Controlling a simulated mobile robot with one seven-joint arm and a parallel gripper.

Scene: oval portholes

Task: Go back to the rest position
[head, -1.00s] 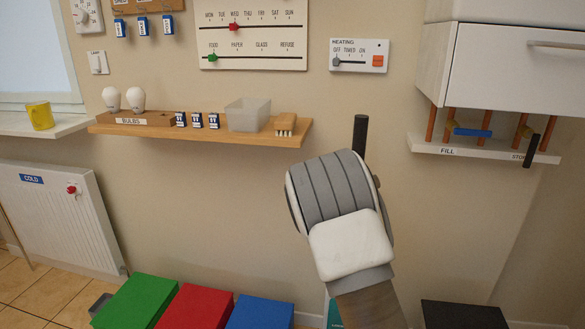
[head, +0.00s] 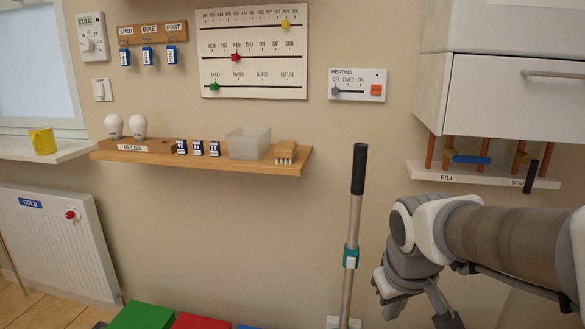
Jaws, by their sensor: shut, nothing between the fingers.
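My arm comes in from the right edge and bends down at a white and grey joint. My gripper (head: 420,309) hangs below it at the bottom edge of the head view, right of centre. It is shut and empty, its lower end close to the picture's edge. It is pointed downward, to the right of an upright pole with a black grip (head: 358,170) and a teal clip (head: 350,257). It seems clear of the pole in the picture.
A wooden shelf (head: 222,164) with bulbs, small boxes, a clear tub and a brush is on the wall at left. A white cabinet (head: 512,95) and a pipe ledge (head: 480,177) are above my arm. Green (head: 145,316) and red (head: 203,321) boxes stand below.

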